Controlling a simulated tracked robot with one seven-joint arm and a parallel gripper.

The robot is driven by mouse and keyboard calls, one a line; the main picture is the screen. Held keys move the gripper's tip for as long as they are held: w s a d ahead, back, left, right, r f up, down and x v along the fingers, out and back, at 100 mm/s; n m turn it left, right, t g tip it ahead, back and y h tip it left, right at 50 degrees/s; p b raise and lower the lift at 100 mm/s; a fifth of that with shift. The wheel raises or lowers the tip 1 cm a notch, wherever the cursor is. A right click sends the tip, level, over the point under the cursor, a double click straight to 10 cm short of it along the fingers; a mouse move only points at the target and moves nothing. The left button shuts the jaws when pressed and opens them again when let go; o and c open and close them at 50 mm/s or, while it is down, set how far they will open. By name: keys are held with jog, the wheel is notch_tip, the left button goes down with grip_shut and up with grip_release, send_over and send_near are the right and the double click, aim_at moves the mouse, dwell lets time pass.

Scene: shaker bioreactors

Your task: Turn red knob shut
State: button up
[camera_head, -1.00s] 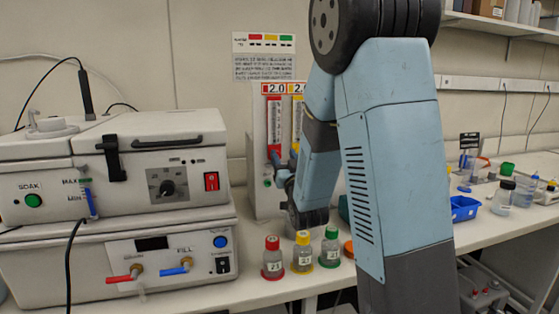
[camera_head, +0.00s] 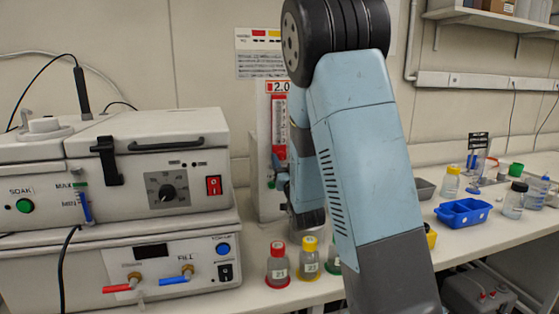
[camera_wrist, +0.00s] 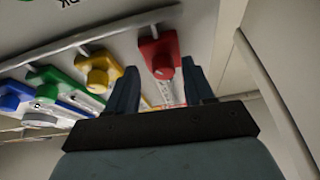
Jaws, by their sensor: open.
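The red knob (camera_wrist: 158,52) is at the top centre of the wrist view, on a pale panel. My gripper (camera_wrist: 160,80) is open, with one dark finger on each side. The red knob lies between and just past the fingertips. I cannot tell whether either finger touches it. In the head view, the red flow meter (camera_head: 278,130) shows on the upright panel beside my arm. My gripper is mostly hidden by the arm there, and the knob itself is not clear.
Yellow (camera_wrist: 98,72), green (camera_wrist: 45,88) and blue (camera_wrist: 12,96) knobs sit in a row left of the red one. Bottles with red (camera_head: 278,265) and yellow (camera_head: 309,260) caps stand below the panel. A white machine (camera_head: 150,170) stands left.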

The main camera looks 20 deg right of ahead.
jog(key=shift+w+r, duration=0.1)
jog(key=shift+w, duration=0.1)
jog(key=shift+a, duration=0.1)
jog(key=shift+c, duration=1.4)
jog(key=shift+a, duration=0.1)
grip_shut()
